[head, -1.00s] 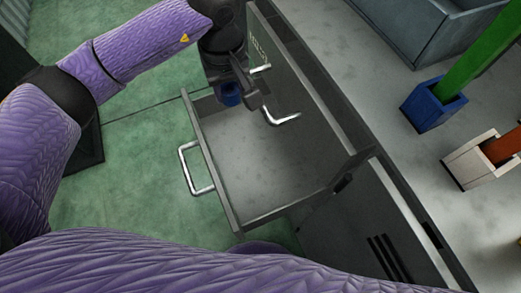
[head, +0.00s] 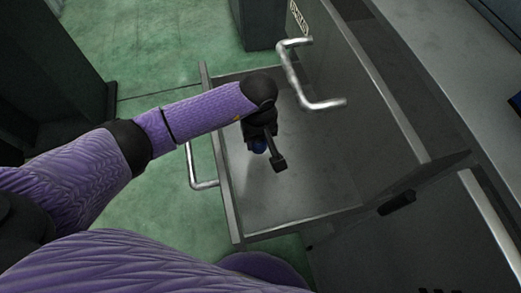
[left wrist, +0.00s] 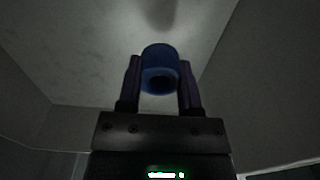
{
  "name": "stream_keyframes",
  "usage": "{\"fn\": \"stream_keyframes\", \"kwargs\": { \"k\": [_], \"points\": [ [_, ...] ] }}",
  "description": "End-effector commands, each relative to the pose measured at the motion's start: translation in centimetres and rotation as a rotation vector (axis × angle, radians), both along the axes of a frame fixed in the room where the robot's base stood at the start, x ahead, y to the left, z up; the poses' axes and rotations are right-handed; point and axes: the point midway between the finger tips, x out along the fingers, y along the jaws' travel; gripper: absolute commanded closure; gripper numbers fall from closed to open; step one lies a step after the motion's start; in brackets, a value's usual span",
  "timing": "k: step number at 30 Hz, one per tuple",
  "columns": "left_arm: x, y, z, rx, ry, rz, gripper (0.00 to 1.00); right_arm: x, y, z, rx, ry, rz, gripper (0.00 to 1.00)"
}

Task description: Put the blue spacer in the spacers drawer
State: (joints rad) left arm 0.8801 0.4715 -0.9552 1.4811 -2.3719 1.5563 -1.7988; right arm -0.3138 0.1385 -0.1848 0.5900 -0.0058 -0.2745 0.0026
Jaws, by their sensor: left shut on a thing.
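The blue spacer (left wrist: 160,57) is a short blue ring with a dark hole, held between the two fingers of my left gripper (left wrist: 160,85) in the left wrist view. The drawer looks empty in the part that shows. I cannot read a spacers label on it. I cannot tell how far the spacer is above the drawer floor. My right gripper is out of view.
A drawer front with a bent metal handle (head: 296,82) stands close to the right of my left gripper. The open drawer has its own handle (head: 192,165) on its left side. Green floor (head: 150,220) lies to the left.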

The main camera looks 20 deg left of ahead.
Motion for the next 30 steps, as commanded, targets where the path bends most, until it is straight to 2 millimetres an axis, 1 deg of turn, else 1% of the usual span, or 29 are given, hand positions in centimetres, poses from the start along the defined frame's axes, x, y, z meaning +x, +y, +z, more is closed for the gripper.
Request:
{"fn": "stream_keyframes", "kwargs": {
  "k": [2, 7, 8, 14, 18, 19, 20, 21, 23, 24, 30],
  "points": [
    [0.0, 0.0, -1.0, -0.001, 0.002, 0.001, 1.00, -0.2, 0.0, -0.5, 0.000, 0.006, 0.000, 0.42],
    [-0.1, 0.0, -4.6, -0.002, 0.006, 0.000, 1.00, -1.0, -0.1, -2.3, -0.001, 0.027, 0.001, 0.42],
    [-0.1, 0.0, -4.8, -0.002, 0.005, 0.001, 1.00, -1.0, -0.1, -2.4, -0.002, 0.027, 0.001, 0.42],
    [0.0, 0.0, -4.3, -0.001, -0.003, 0.000, 1.00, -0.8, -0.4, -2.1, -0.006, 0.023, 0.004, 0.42],
    [0.0, 0.0, -4.8, 0.000, -0.001, -0.001, 1.00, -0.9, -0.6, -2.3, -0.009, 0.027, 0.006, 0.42],
    [0.0, 0.0, -4.7, 0.000, -0.001, -0.001, 0.48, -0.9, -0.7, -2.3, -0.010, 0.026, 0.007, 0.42],
    [0.0, 0.0, -4.6, 0.000, -0.001, -0.001, 0.42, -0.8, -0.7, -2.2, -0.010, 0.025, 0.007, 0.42],
    [0.0, 0.0, -4.6, 0.000, -0.001, 0.000, 0.33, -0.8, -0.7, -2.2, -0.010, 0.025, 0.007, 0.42],
    [0.0, 0.0, -4.6, 0.000, -0.001, 0.000, 0.21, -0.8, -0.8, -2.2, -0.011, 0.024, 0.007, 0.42],
    [0.0, 0.0, -4.6, 0.000, -0.001, 0.000, 0.19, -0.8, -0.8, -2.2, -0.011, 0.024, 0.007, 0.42],
    [0.0, 0.0, -4.6, 0.000, -0.001, 0.000, 0.19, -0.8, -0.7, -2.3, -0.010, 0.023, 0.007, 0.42]
  ]
}}
